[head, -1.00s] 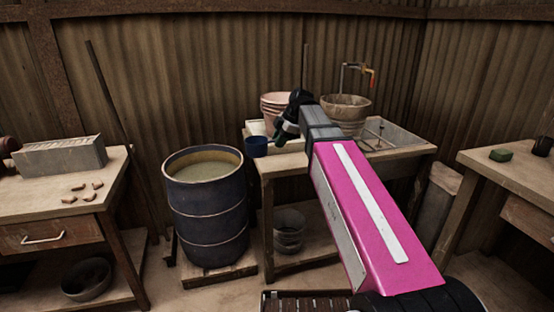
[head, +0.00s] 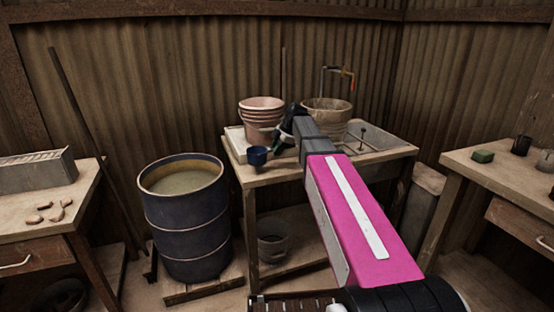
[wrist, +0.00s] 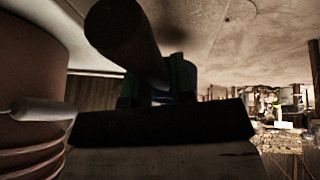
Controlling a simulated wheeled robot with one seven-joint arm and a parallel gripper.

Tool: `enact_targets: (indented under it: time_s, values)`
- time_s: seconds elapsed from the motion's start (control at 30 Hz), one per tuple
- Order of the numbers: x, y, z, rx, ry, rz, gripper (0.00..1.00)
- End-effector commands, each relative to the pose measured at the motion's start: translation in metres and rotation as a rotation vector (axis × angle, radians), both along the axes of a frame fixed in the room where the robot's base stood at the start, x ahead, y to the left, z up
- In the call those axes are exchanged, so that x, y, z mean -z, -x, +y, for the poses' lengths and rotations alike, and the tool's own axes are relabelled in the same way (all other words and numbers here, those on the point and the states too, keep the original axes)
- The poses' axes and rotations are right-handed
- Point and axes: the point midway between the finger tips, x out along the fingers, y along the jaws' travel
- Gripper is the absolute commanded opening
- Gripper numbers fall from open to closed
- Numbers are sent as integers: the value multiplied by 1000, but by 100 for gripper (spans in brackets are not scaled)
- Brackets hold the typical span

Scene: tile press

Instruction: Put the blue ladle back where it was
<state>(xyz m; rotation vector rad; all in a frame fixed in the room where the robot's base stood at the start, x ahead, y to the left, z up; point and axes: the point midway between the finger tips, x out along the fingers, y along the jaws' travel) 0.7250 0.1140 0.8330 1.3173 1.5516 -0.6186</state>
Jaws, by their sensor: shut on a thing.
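The blue ladle (head: 257,155) shows in the head view as a small dark blue cup at the left front part of the sink table (head: 275,174). My gripper (head: 284,136) is just right of the cup, in front of the stacked pots, and is shut on the ladle. Its fingers are dark and small there, so the exact grip is hard to see. In the wrist view a thick dark rod, which looks like the ladle handle (wrist: 125,35), runs to my gripper (wrist: 160,88). I cannot tell whether the cup touches the table.
Stacked pinkish buckets (head: 261,112) stand close behind my gripper; one fills the left of the wrist view (wrist: 35,75). A wide bucket (head: 328,112) stands by the tap and sink (head: 374,136). A blue barrel (head: 187,222) of liquid stands left of the table. A right-hand bench (head: 500,178) holds a green block.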

Motion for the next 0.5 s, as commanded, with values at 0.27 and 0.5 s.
enact_targets:
  time_s: [0.27,0.5]
  values:
    - [18,-2,-2,-1,-1,1,0]
    - [42,-2,-2,0,0,0,0]
